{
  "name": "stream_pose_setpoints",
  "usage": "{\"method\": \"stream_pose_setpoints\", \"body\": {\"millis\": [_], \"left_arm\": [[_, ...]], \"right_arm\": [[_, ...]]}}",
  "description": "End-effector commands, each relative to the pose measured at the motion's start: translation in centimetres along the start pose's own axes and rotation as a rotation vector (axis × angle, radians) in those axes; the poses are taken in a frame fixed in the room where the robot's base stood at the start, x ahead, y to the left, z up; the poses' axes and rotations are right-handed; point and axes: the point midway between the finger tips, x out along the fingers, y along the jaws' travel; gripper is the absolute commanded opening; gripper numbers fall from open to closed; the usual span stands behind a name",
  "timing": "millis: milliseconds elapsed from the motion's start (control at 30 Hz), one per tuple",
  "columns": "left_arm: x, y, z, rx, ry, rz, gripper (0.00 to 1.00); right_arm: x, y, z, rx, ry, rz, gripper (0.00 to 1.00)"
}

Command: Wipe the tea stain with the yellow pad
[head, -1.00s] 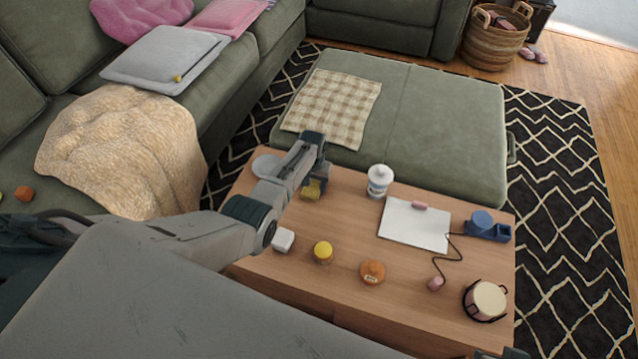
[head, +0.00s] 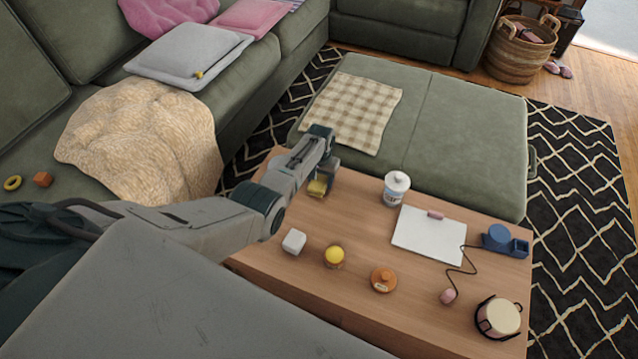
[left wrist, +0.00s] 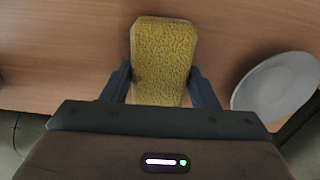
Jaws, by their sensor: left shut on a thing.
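The yellow pad (head: 317,187) is held between the fingers of my left gripper (head: 322,178), at the far left part of the wooden table (head: 350,217). In the left wrist view the pad (left wrist: 163,55) sits between the two fingers (left wrist: 162,88), over the wood. I cannot tell whether the pad touches the tabletop. No tea stain shows in either view; the arm and pad hide part of the table. My right gripper is not in view.
A grey plate (left wrist: 278,85) lies right of the pad in the left wrist view. A white cube (head: 294,241), yellow-topped jar (head: 333,256), orange lidded pot (head: 383,280), white canister (head: 396,189) and white board (head: 428,236) stand or lie on the table.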

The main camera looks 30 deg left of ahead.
Motion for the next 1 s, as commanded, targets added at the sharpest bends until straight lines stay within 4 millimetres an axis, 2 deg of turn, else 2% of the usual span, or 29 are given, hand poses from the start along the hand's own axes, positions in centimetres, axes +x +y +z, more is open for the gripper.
{"method": "stream_pose_setpoints", "body": {"millis": [433,733,1000], "left_arm": [[-0.3,3.4,0.2,0.001,-0.001,0.003,0.36],[-0.2,4.5,0.2,0.001,-0.001,0.002,0.36],[0.1,6.8,0.3,0.002,-0.001,0.002,0.36]], "right_arm": [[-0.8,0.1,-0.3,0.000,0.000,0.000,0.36],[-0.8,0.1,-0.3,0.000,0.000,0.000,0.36],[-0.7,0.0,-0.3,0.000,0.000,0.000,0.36]]}}
